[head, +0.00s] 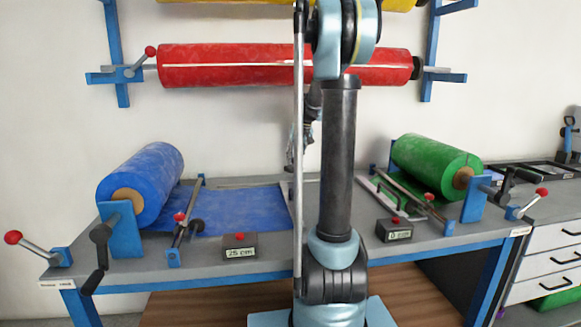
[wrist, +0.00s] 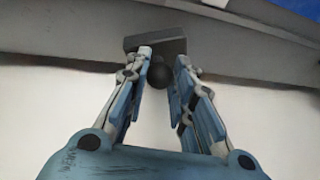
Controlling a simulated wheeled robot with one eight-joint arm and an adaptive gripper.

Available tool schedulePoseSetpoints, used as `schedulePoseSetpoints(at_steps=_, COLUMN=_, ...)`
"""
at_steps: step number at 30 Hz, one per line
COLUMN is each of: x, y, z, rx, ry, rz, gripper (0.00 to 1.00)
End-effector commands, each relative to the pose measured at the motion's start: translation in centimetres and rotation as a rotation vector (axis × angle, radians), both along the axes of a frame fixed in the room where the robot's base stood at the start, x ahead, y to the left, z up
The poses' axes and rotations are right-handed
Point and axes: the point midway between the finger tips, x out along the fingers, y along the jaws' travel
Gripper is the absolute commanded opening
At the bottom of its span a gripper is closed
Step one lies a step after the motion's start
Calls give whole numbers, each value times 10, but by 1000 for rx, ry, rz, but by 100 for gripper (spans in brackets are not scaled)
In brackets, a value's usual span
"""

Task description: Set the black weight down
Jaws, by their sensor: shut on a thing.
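In the wrist view, my gripper (wrist: 163,60) has its two fingers around the round dark knob of the black weight (wrist: 157,75). The weight's flat dark grey block (wrist: 128,43) shows just past the fingertips, partly hidden by them. It appears close to a grey edge, but I cannot tell whether it touches. In the head view, my arm stands in the middle and hides most of the gripper and the weight.
The grey workbench (head: 330,239) carries a blue roll (head: 155,180) at left, with blue sheet (head: 240,210), and a green roll (head: 435,160) at right. Two button boxes (head: 240,246) (head: 394,231) stand near its front edge. A red roll (head: 230,65) hangs on the wall behind.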

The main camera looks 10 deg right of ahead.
Motion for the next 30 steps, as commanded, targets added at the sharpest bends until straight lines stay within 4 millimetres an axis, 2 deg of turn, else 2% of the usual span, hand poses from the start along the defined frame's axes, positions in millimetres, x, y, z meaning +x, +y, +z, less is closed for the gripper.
schedulePoseSetpoints(at_steps=11, x=23, y=12, z=0, rx=0, ry=-1, rz=1, gripper=0)
schedulePoseSetpoints(at_steps=19, x=21, y=11, z=-34, rx=0, ry=-1, rz=0, gripper=0)
schedulePoseSetpoints(at_steps=29, x=21, y=11, z=-36, rx=0, ry=-1, rz=0, gripper=0)
schedulePoseSetpoints(at_steps=30, x=21, y=11, z=-37, rx=0, ry=0, rz=0, gripper=25)
